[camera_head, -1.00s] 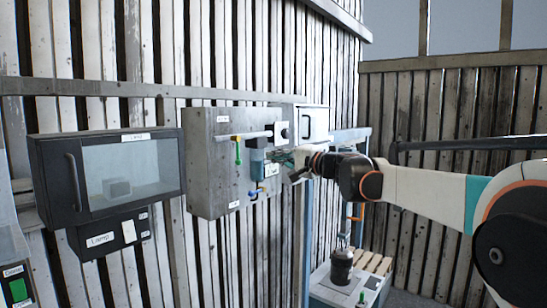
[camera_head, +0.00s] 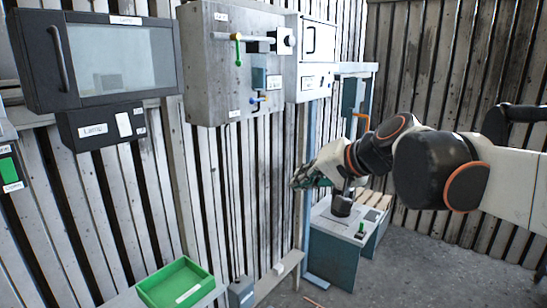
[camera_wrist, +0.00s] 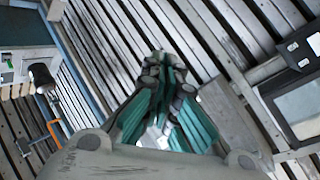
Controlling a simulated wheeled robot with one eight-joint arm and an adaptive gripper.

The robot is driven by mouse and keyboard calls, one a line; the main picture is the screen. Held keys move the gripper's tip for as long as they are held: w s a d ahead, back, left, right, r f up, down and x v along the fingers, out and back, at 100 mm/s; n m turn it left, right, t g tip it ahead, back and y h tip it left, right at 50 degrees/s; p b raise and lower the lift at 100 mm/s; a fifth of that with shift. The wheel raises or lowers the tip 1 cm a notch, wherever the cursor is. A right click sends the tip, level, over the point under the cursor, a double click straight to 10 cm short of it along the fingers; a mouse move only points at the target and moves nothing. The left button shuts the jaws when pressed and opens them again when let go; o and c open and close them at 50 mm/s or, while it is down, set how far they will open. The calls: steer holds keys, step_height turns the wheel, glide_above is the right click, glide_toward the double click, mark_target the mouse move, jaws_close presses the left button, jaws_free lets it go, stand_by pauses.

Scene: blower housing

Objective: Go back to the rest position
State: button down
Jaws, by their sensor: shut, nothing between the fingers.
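My gripper (camera_head: 298,183) is in the middle of the head view, below and right of the grey wall panel, apart from it. It is shut and empty. In the wrist view my gripper (camera_wrist: 163,58) has its teal fingers together, pointing up the picture toward the slatted wall. My arm reaches in from the right of the head view.
The grey panel (camera_head: 205,85) with a green-handled valve (camera_head: 238,50) hangs on the slatted wall. Left is a dark windowed cabinet (camera_head: 60,90). A green tray (camera_head: 175,284) is low at the front. A workbench (camera_head: 335,250) stands behind my gripper. Floor at right is clear.

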steer(key=s+d+f+n+h+b, duration=0.1)
steer(key=s+d+f+h+b, duration=0.1)
steer(key=s+d+f+b, duration=0.2)
steer(key=s+d+f+n+g+h+b, duration=0.1)
steer(key=s+d+f+h+b, duration=0.2)
steer(key=s+f, duration=0.8)
steer(key=s+d+f+g+h+b, duration=0.1)
steer(key=s+d+f+b, duration=0.3)
steer(key=f, duration=1.3)
steer(key=s+d+h, duration=0.1)
steer(key=s+d, duration=0.1)
steer(key=s, duration=0.2)
steer(key=shift+d+n+b, duration=0.25)
steer(key=shift+n+b, duration=0.05)
steer(key=shift+n, duration=0.1)
steer(key=shift+r, duration=0.1)
